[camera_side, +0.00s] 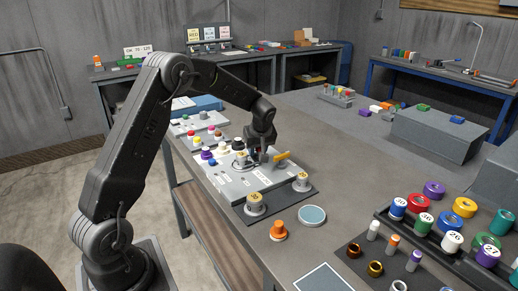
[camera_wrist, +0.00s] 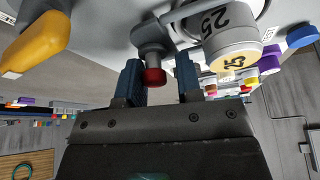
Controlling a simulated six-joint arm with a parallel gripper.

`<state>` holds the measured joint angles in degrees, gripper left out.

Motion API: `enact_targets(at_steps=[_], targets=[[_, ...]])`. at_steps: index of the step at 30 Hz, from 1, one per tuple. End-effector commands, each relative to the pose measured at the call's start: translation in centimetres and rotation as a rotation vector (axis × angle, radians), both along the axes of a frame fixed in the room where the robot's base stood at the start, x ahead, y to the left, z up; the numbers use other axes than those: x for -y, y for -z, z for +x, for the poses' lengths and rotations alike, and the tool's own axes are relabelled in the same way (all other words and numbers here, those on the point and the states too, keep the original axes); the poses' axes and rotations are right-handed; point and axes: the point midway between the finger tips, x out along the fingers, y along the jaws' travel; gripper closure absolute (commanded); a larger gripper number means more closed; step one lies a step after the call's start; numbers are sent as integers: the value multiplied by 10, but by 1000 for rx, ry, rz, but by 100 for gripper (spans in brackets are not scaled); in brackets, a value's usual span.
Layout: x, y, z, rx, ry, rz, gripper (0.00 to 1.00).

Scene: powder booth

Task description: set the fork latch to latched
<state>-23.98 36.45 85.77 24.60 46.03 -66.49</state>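My gripper (camera_side: 257,159) is down over the grey panel (camera_side: 238,189) on the bench in the side view. In the wrist view its two blue-padded fingers (camera_wrist: 158,72) are apart, one on each side of a grey post with a red tip (camera_wrist: 154,77). In the side view the gripper hides this part.
A yellow handle (camera_wrist: 38,46) stands beside the post; it also shows in the side view (camera_side: 282,156). Several coloured knobs stand behind the gripper. An orange knob (camera_side: 278,230) stands at the front.

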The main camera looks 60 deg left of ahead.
Motion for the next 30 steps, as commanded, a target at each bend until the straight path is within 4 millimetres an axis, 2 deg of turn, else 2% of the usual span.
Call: enact_targets(at_steps=[1,6,13,17,20,30], targets=[[0,1,-2,-6,-1,-1,67],[0,1,-1,-3,-1,-1,52],[1,0,0,1,0,-1,52],[4,-8,0,3,2,0,52],[10,-23,-1,5,2,1,52],[37,-93,-9,4,2,0,52]])
